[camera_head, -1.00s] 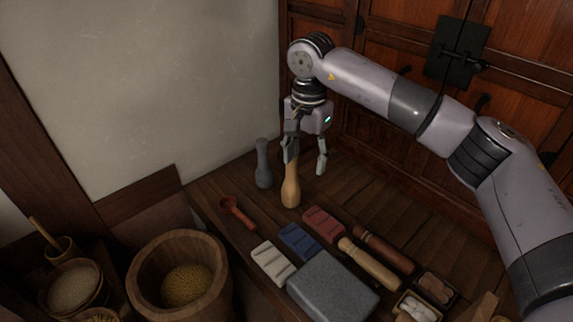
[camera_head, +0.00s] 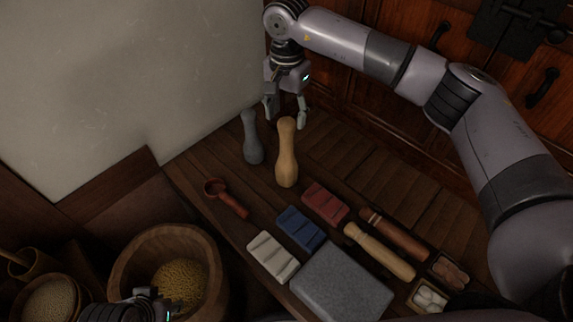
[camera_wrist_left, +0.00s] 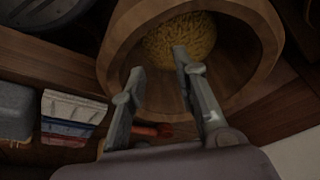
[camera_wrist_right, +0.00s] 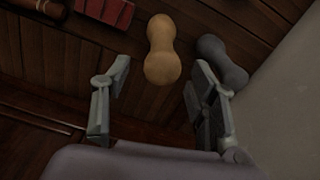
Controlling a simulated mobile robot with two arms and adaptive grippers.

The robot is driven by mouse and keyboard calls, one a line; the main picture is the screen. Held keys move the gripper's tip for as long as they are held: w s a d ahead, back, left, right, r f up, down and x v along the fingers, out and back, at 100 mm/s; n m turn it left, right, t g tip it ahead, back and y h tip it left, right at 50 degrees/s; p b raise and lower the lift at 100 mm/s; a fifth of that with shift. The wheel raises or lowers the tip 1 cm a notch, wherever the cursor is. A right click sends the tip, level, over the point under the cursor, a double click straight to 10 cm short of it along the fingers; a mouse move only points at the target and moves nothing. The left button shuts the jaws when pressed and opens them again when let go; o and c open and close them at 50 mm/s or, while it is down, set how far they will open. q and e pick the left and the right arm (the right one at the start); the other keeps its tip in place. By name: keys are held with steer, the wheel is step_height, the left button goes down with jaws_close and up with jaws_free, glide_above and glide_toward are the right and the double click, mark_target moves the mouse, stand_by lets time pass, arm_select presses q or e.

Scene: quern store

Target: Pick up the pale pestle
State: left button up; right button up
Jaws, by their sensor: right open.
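The pale pestle (camera_head: 287,158), tan wood with a narrow waist, stands upright on the dark plank surface. It shows in the right wrist view (camera_wrist_right: 162,50), ahead of the fingers. My right gripper (camera_head: 287,116) is open and empty, just beyond the pestle's top in the head view. In the right wrist view the open fingers (camera_wrist_right: 160,78) lie either side of the pestle's line, apart from it. My left gripper shows only partly at the head view's bottom; its wrist view shows its open, empty fingers (camera_wrist_left: 159,62) over a wooden bowl (camera_wrist_left: 116,50).
A grey pestle (camera_head: 252,138) stands close left of the pale one. Nearby lie a red scoop (camera_head: 228,198), red block (camera_head: 325,203), blue block (camera_head: 301,229), white block (camera_head: 272,257), grey slab (camera_head: 342,285) and pale roller (camera_head: 380,252). A wall rises at left.

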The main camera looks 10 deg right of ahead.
mark_target(287, 123)
step_height(287, 123, down, 5)
steer(key=shift+w+b, duration=0.1)
steer(key=shift+b, duration=0.25)
steer(key=f, duration=0.2)
steer(key=f+b, duration=0.1)
steer(key=f, duration=0.1)
steer(key=shift+w+d+f, duration=0.1)
steer(key=shift+w, duration=0.2)
steer(key=shift+f, duration=0.2)
arm_select(q)
steer(key=w+t, duration=0.1)
steer(key=w+d+t, duration=0.1)
steer(key=w, duration=0.3)
steer(key=shift+w+d+r+t+h, duration=0.2)
steer(key=shift+d+t+h, duration=0.1)
steer(key=shift+t, duration=0.1)
arm_select(e)
steer(key=shift+c, duration=0.3)
jaws_close()
steer(key=shift+r, duration=0.1)
